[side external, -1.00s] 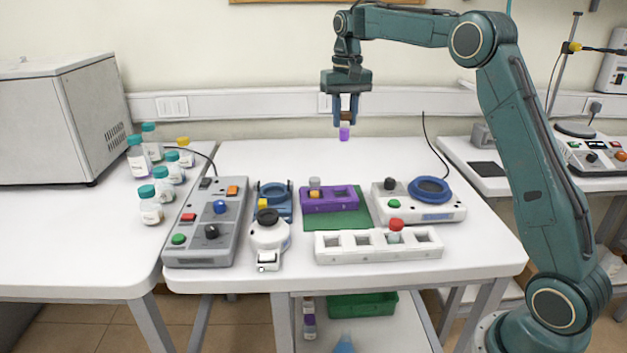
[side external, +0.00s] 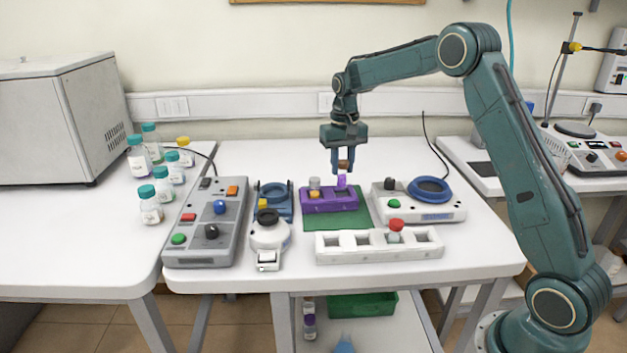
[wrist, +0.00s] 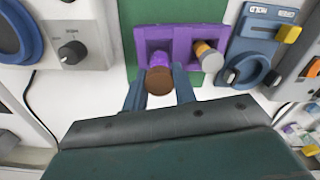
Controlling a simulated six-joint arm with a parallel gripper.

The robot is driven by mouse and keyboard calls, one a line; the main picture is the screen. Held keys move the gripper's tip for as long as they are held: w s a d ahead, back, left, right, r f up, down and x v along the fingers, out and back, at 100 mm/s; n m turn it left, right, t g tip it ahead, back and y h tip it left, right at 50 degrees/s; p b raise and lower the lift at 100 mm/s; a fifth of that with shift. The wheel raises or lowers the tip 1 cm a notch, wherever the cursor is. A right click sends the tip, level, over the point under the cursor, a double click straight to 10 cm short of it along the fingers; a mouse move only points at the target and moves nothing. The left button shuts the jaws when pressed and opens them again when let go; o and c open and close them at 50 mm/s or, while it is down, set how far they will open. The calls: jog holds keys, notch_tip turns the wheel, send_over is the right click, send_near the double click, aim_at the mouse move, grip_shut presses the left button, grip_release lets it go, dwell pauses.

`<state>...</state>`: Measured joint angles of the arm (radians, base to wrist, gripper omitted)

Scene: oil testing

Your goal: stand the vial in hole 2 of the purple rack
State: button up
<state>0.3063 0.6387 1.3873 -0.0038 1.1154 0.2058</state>
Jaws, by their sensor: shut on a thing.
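My gripper (side external: 343,164) is shut on the vial (side external: 342,180), which has a brown cap and a purple lower part. In the wrist view the brown cap (wrist: 159,80) sits between my two fingers. The purple rack (side external: 330,205) lies below on a green mat. The vial is at the rack's right part in the side view, over or at its right hole; I cannot tell whether its lower end is inside. Another vial with a grey cap and orange band (side external: 315,189) stands in the rack's left hole.
A white rack (side external: 380,253) with a red-capped vial (side external: 396,229) stands in front. A device with a blue ring (side external: 429,190) is to the right, a small blue stand (side external: 283,212) to the left. The green mat (side external: 360,218) is mostly clear.

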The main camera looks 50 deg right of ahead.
aim_at(342, 178)
jog(key=shift+f, duration=2.15)
jog(key=shift+f, duration=0.1)
jog(key=o, duration=1)
jog(key=shift+c, duration=0.2)
notch_tip(342, 178, up, 11)
jog(key=shift+r, duration=0.65)
